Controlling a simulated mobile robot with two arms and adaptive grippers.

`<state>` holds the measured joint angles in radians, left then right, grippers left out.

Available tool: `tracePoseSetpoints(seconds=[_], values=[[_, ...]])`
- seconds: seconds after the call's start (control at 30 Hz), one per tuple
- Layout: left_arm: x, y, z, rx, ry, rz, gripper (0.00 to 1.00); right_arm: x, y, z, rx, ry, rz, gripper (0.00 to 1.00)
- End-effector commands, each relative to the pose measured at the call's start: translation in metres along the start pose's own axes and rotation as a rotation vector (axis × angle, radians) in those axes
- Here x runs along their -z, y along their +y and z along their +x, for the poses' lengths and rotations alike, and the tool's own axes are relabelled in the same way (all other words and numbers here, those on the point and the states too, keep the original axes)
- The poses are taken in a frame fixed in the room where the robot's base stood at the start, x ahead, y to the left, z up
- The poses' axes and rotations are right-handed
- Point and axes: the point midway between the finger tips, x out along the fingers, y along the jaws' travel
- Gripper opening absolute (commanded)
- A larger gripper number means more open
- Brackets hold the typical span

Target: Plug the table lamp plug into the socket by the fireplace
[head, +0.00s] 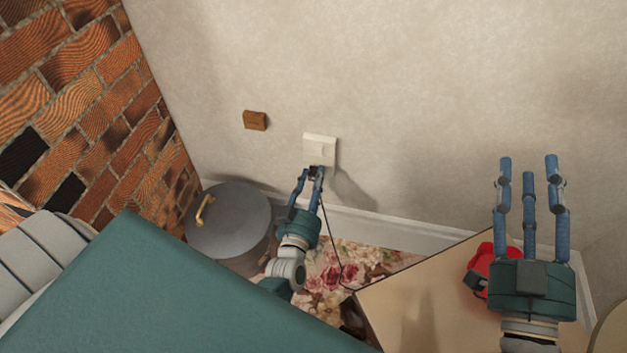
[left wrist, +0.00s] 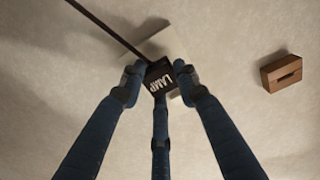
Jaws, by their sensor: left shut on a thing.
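My left gripper (head: 309,174) is shut on the black lamp plug (head: 314,171), just at the lower edge of the white wall socket (head: 320,147). In the left wrist view the plug (left wrist: 160,84) reads "LAMP" and sits between my blue fingers, with part of the pale socket (left wrist: 161,44) behind it. I cannot tell whether the plug touches the socket or is in it. A thin dark cord (head: 328,227) hangs from the plug toward the table. My right gripper (head: 529,166) has its fingers spread and is empty, raised over the table. The lamp itself is not clearly visible.
A small brown block (head: 255,120) is on the wall left of the socket. A grey lidded bin (head: 229,220) stands by the brick fireplace (head: 85,100). A light wooden table (head: 415,300) holds a red object (head: 480,262), partly behind my right gripper. A floral rug (head: 345,262) covers the floor.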

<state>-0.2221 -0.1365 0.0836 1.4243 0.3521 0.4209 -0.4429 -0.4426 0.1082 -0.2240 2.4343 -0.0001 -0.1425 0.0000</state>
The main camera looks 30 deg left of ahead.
Motion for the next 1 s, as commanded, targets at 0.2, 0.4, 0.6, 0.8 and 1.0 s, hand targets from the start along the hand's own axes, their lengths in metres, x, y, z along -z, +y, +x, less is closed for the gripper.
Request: tracePoseSetpoints(seconds=[0.2, 0.4, 0.6, 0.8, 1.0], values=[[0.001, 0.000, 0.005, 0.000, 0.001, 0.000, 0.00, 0.000, 0.000, 0.000, 0.001, 0.002, 0.000, 0.40], [0.001, 0.000, 0.009, 0.000, 0.001, 0.000, 0.00, 0.000, -0.001, -0.001, 0.001, 0.004, 0.001, 0.40], [0.001, 0.000, 0.013, 0.000, 0.001, 0.000, 0.00, 0.000, -0.001, -0.001, 0.001, 0.004, 0.002, 0.40], [0.001, 0.000, 0.015, 0.000, 0.001, 0.000, 0.53, 0.000, -0.001, -0.002, 0.001, 0.006, 0.003, 0.40], [0.000, 0.000, 0.014, 0.000, 0.001, 0.000, 0.53, 0.000, -0.001, -0.002, 0.001, 0.006, 0.003, 0.40]])
